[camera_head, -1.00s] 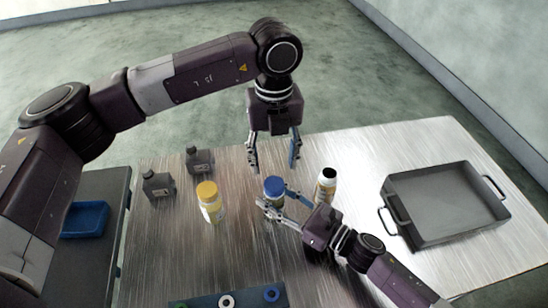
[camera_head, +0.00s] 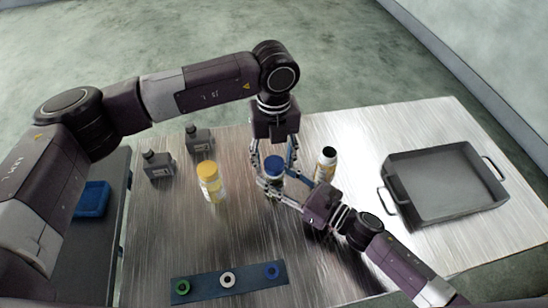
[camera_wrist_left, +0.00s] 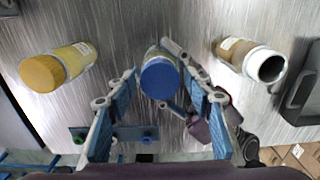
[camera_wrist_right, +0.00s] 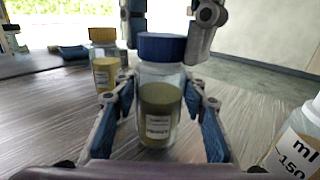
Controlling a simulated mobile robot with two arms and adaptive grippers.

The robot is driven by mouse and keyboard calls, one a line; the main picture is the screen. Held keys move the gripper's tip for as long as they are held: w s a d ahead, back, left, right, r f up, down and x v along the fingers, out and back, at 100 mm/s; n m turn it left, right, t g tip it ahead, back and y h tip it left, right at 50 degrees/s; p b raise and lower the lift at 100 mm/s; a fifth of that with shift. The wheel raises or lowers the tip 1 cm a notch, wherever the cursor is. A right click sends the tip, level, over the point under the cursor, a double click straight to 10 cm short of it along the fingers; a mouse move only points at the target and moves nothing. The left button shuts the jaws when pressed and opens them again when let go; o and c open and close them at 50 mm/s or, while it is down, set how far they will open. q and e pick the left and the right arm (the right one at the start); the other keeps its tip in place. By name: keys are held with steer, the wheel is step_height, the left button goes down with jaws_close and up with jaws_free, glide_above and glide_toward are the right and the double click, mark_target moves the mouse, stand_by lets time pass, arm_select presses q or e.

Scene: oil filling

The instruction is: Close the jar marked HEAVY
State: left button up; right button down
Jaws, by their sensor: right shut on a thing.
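A clear jar with a blue cap (camera_head: 274,163) stands upright on the table. The cap sits on its mouth; I cannot tell how tight it is. Its label (camera_wrist_right: 158,127) faces the right wrist camera, in print too small to read surely. My right gripper (camera_head: 272,190) is shut on the jar's body, one finger on each side, seen also in the right wrist view. My left gripper (camera_head: 274,170) points down from above, open, its fingers on either side of the blue cap (camera_wrist_left: 160,79) with gaps showing in the left wrist view.
A yellow-capped jar (camera_head: 210,184) stands to the left and an open-topped bottle (camera_head: 327,165) close on the right. Two dark grey bottles (camera_head: 158,165) stand at the back left. A cap holder strip (camera_head: 205,290) lies in front; a grey tray (camera_head: 440,182) is at right.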

arm_select(q)
steer(key=c, duration=1)
steer(key=m, duration=1.2)
steer(key=shift+m, duration=0.3)
steer(key=m, duration=0.4)
steer(key=shift+m, duration=0.4)
steer(key=m, duration=1)
steer(key=o, duration=1.3)
